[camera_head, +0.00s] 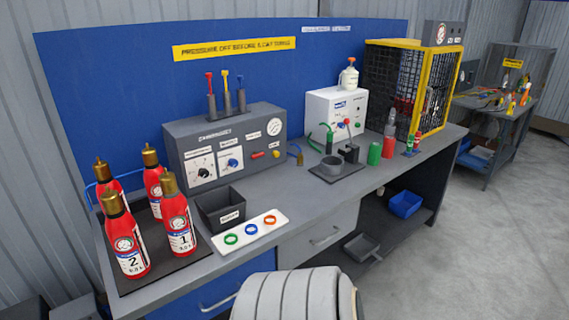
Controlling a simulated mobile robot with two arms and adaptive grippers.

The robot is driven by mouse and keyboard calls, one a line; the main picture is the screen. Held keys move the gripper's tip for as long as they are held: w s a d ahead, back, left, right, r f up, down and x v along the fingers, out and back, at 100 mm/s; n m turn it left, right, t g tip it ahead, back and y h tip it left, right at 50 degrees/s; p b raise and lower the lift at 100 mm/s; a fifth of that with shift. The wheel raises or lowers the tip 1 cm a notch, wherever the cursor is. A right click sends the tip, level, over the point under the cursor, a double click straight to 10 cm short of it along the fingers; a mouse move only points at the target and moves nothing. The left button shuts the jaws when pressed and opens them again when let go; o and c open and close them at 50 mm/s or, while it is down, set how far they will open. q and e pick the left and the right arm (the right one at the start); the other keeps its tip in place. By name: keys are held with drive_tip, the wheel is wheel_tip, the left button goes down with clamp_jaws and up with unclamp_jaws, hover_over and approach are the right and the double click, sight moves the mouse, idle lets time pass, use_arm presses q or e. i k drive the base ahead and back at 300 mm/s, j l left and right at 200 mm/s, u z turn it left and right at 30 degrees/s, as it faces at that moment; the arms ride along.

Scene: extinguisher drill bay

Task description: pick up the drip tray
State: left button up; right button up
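A shallow grey tray (361,246) with a handle-like end sits on the low shelf under the bench, right of the drawer. It looks like the drip tray, though I see no label on it. Its far side and floor are visible from above. Neither my left nor my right gripper shows in the view, so nothing is seen touching the tray.
A blue bin (405,204) stands on the same shelf, farther back. Above, the bench (300,205) carries several red extinguishers (131,250), a black box (220,210), a grey control unit (228,150) and a yellow-framed cage (405,90). Open floor (480,250) lies at right.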

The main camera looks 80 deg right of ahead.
sight(361, 248)
drive_tip(key=z, duration=3.35)
